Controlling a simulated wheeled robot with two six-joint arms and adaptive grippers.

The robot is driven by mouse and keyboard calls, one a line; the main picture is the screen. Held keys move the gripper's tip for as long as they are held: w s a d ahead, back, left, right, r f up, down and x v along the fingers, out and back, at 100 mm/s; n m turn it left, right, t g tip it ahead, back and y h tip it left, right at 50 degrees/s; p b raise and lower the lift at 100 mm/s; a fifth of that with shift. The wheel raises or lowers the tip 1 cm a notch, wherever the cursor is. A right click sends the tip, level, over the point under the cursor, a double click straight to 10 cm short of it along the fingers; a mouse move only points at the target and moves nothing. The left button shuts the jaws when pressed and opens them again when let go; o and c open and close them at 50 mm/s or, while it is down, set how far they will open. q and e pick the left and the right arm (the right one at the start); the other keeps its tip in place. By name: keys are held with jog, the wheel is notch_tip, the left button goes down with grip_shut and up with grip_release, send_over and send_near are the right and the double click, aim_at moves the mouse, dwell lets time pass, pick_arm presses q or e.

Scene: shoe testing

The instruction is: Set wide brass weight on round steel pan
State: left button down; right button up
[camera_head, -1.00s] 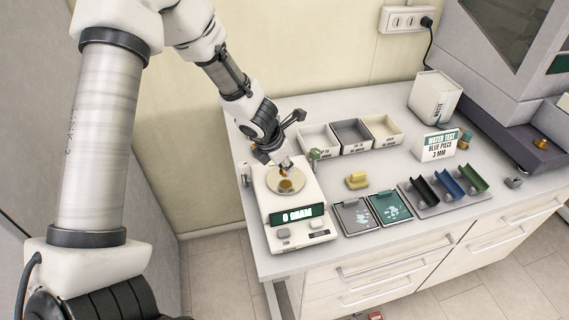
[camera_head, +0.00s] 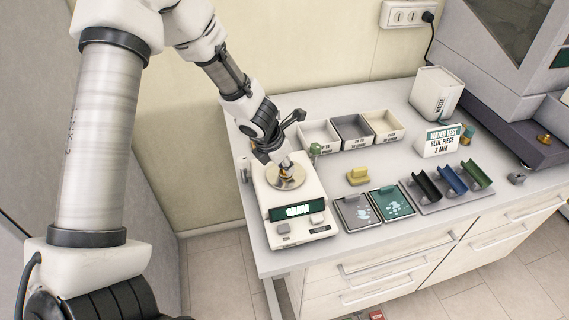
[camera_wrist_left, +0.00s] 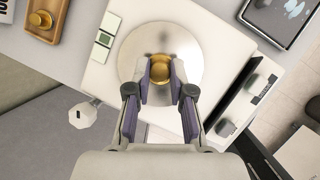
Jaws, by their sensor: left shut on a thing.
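My left gripper (camera_head: 283,165) points down over the balance and is shut on a round brass weight (camera_wrist_left: 161,70). In the left wrist view the gripper (camera_wrist_left: 160,78) has a fingertip on each side of the weight. The round steel pan (camera_wrist_left: 195,45) lies below the weight, shiny and otherwise bare; it also shows in the head view (camera_head: 294,183). The weight is over the pan, close to it; I cannot tell if it touches. The balance display (camera_head: 297,209) is too blurred to read surely. My right gripper is not in view.
A brown tray (camera_wrist_left: 54,12) with a brass piece shows in the left wrist view. Right of the balance are a yellow piece (camera_head: 358,176), a grey slate (camera_head: 353,212) and a green slate (camera_head: 391,204). Open bins (camera_head: 352,131) stand behind, a white sign (camera_head: 443,142) farther right.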

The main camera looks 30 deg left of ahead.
pick_arm(q)
jog(key=c, duration=0.9)
grip_release()
jog(key=shift+c, duration=0.2)
jog(key=v, duration=1.2)
jog(key=shift+f, duration=0.1)
